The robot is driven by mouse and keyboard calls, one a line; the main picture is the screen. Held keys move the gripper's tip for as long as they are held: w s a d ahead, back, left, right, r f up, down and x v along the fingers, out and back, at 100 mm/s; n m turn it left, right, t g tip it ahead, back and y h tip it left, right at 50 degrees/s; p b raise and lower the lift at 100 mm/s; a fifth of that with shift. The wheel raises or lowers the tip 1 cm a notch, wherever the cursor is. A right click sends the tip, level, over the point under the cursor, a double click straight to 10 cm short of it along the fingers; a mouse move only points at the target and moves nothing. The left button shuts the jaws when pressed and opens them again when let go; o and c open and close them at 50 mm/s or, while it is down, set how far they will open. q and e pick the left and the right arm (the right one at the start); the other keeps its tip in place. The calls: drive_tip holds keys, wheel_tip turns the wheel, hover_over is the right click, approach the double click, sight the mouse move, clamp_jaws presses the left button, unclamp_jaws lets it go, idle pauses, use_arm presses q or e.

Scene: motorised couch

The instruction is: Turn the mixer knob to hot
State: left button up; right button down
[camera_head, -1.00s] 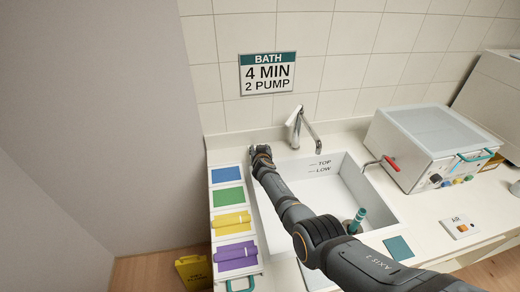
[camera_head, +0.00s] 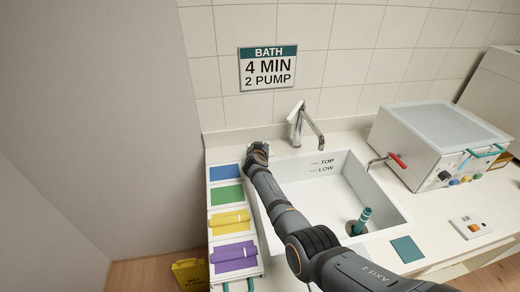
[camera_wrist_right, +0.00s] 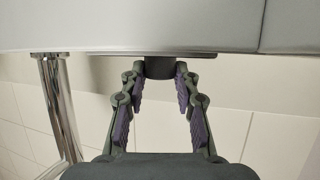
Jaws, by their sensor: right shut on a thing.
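The mixer knob (camera_wrist_right: 160,68) shows in the right wrist view as a dark, short cylinder against a pale surface. My right gripper (camera_wrist_right: 159,80) has its two fingertips on either side of the knob and is shut on it. Any marking for hot or cold is not visible. In the head view my right gripper (camera_head: 258,151) is at the back left corner of the sink and hides the knob. The chrome faucet (camera_head: 298,122) stands to its right, behind the sink. My left gripper is not in view.
The white sink (camera_head: 383,196) lies under my right arm, with a teal-topped cylinder (camera_head: 361,220) inside. Coloured panels, including a blue one (camera_head: 224,173), line its left. A grey box (camera_head: 435,140) with a red-handled lever (camera_head: 398,160) stands right. A sign (camera_head: 267,70) reads "4 MIN 2 PUMP".

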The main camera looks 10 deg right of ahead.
drive_tip(key=c, duration=1)
unclamp_jaws()
drive_tip(key=shift+r, duration=5)
